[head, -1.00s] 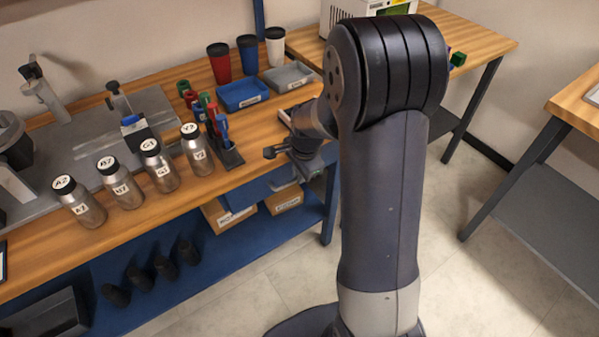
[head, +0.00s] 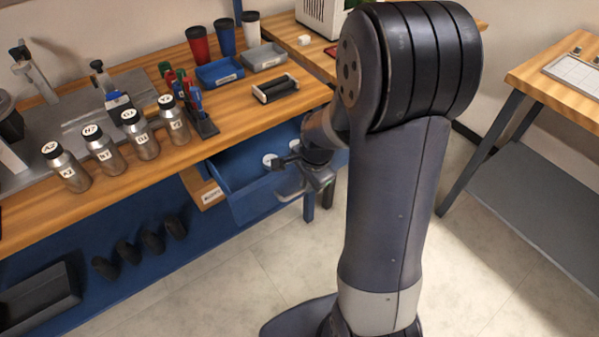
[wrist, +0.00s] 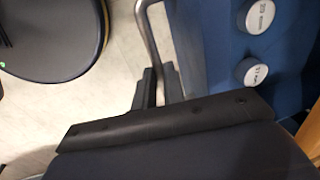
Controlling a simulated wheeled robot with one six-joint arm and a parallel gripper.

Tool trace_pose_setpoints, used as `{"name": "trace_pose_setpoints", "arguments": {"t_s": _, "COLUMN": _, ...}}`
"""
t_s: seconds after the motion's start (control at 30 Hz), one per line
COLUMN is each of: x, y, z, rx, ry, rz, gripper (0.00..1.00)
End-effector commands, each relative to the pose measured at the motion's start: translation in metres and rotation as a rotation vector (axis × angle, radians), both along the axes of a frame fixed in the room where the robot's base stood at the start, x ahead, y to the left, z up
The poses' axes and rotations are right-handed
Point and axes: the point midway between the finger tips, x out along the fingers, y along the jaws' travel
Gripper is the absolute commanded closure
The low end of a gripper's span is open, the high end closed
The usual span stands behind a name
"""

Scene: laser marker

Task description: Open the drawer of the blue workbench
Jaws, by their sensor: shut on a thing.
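The blue workbench (head: 145,190) has a wooden top and blue metal below. Its blue drawer (head: 248,203) stands pulled out from under the top in the head view, with two white-lidded things inside. In the wrist view the drawer's blue interior (wrist: 217,65) shows on the right, with the two white labelled lids (wrist: 258,16). A bent metal handle (wrist: 148,32) runs along its front. My gripper (wrist: 158,88) is shut on the handle; the fingers' grip is partly hidden by the dark wrist part. In the head view my gripper (head: 312,178) is at the drawer front, partly blurred.
Several steel bottles (head: 103,150), a pen holder (head: 203,122), trays (head: 220,73) and cups (head: 198,44) stand on the top. Another table (head: 555,85) is at right. The floor (head: 235,280) in front is clear.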

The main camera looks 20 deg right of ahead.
Motion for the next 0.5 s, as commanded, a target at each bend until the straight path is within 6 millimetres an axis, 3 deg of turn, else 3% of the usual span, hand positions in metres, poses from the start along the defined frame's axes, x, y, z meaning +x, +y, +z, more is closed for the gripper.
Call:
{"name": "trace_pose_setpoints", "arguments": {"t_s": 0.2, "x": -0.045, "y": -0.015, "z": 0.001, "rx": 0.0, "ry": -0.003, "rz": -0.005, "gripper": 1.0}}
{"name": "trace_pose_setpoints", "arguments": {"t_s": 0.5, "x": -0.081, "y": -0.027, "z": 0.001, "rx": 0.0, "ry": -0.002, "rz": -0.003, "gripper": 1.0}}
